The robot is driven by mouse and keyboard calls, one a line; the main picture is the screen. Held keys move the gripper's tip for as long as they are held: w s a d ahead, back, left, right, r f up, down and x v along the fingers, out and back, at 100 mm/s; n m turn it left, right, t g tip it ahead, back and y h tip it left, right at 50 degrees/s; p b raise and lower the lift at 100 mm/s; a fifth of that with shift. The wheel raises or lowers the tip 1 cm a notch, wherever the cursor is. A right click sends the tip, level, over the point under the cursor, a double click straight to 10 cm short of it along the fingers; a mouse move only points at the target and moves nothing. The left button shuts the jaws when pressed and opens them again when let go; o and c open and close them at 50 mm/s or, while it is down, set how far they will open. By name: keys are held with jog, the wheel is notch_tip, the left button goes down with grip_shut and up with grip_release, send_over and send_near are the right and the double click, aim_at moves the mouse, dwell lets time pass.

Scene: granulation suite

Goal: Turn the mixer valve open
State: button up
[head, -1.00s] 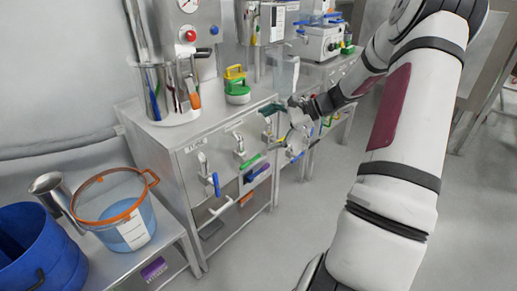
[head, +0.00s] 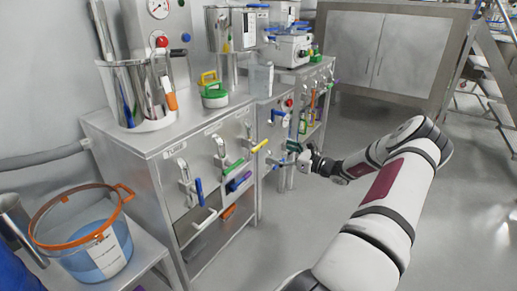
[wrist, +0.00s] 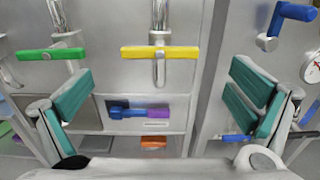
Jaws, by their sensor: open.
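Several valves with coloured lever handles sit on the steel cabinet front; I cannot read which is the mixer's. The yellow handle (head: 260,145) lies crosswise and, in the wrist view (wrist: 180,52), is level, ahead of and between my fingers. The green handle (head: 233,166) is left of it, also level in the wrist view (wrist: 35,54). A blue handle (head: 199,188) is further left. Another blue handle (head: 279,114) is on the cabinet to the right, at the wrist view's upper right (wrist: 290,13). My gripper (wrist: 163,105) has teal pads spread wide, empty, apart from the yellow handle; it also shows in the head view (head: 296,153).
Below the valves is an open shelf with a blue and purple item (wrist: 140,112) and an orange one (wrist: 153,142). An orange-rimmed bucket (head: 85,240) stands on a low bench at left. The floor (head: 310,215) in front of the cabinets is clear.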

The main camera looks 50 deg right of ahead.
aim_at(261, 145)
jog(key=w+b, duration=0.1)
jog(key=w, duration=0.2)
jog(key=w+b, duration=0.1)
jog(key=w, duration=0.5)
jog(key=shift+w+a+b, duration=0.35)
jog(key=shift+a+b, duration=0.05)
jog(key=c, duration=0.9)
